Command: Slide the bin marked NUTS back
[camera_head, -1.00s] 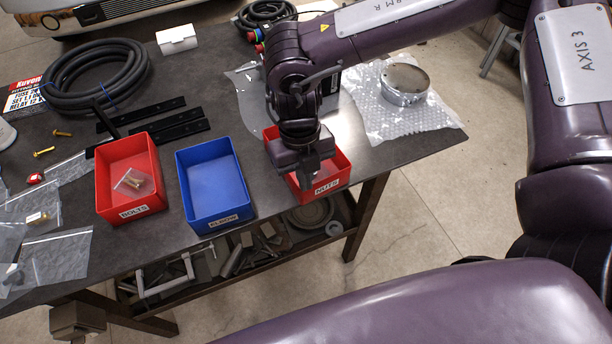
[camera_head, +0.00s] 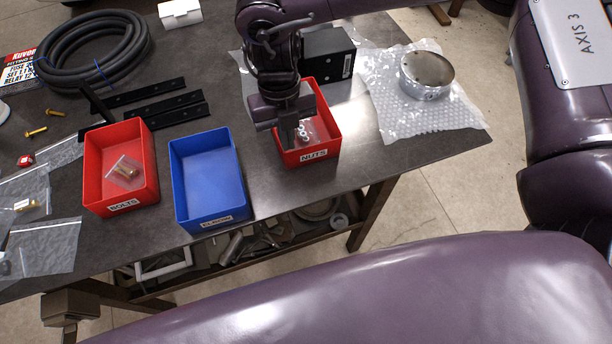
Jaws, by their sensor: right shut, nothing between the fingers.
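The red bin marked NUTS (camera_head: 332,146) stands upright on the grey workbench, to the right of the blue bin. Its front wall sits back from the bench's front edge. A clear bag with small rings (camera_head: 306,132) lies inside it. My right gripper (camera_head: 292,141) points down over the bin's left part, shut and empty. Its fingertips appear to be inside, near the front left wall; whether they touch it I cannot tell. The gripper hides the bin's left side.
A blue bin marked ELBOW (camera_head: 232,206) and a red bin marked BOLTS (camera_head: 92,190) stand to the left. A black box (camera_head: 325,54) stands close behind the NUTS bin. A metal cylinder (camera_head: 426,74) lies on bubble wrap (camera_head: 455,115) to the right.

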